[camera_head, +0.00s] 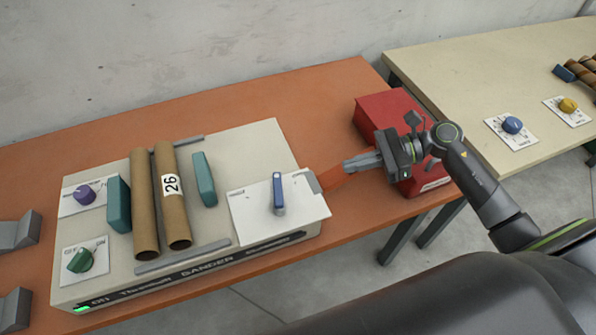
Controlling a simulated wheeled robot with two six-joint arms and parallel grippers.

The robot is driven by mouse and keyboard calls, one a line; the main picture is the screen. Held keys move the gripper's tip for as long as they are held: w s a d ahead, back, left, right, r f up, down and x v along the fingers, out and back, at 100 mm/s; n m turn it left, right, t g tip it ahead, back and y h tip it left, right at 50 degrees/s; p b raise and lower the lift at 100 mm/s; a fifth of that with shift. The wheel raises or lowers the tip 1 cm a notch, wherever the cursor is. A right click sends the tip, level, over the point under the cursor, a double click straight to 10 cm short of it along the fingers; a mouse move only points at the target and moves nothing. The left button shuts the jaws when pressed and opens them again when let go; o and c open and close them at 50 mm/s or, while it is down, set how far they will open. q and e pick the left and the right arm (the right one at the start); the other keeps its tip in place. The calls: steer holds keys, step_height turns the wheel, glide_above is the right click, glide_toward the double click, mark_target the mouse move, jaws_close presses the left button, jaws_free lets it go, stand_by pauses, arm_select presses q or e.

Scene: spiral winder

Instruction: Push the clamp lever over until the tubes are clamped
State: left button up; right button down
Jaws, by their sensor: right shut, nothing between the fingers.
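The clamp lever (278,192) is a blue handle standing on a white plate (305,215) at the right end of the beige machine (100,280). Two brown cardboard tubes, the left one (145,205) and the right one (176,215) with a "26" label, lie side by side on the machine. They lie between a left teal jaw (118,205) and a right teal jaw (204,179). A gap shows between the right jaw and the right tube. My right gripper (348,166) is shut and empty, right of the lever and apart from it. My left gripper is not in view.
A red box (385,105) stands behind and beside my right gripper on the orange table (310,95). A purple knob (84,194) and green knob (80,259) are on the machine's left. Grey brackets (20,230) lie further left. A cream table (460,60) stands at right.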

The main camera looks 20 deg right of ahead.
steer(key=p, duration=0.5)
glide_toward(278, 190)
steer(key=w+a+f, duration=0.2)
steer(key=w+a, duration=0.1)
steer(key=shift+w+a+f, duration=0.25)
steer(key=shift+w, duration=0.1)
steer(key=shift+w+a+f, duration=0.1)
steer(key=shift+a+f, duration=0.1)
steer(key=shift+a, duration=0.3)
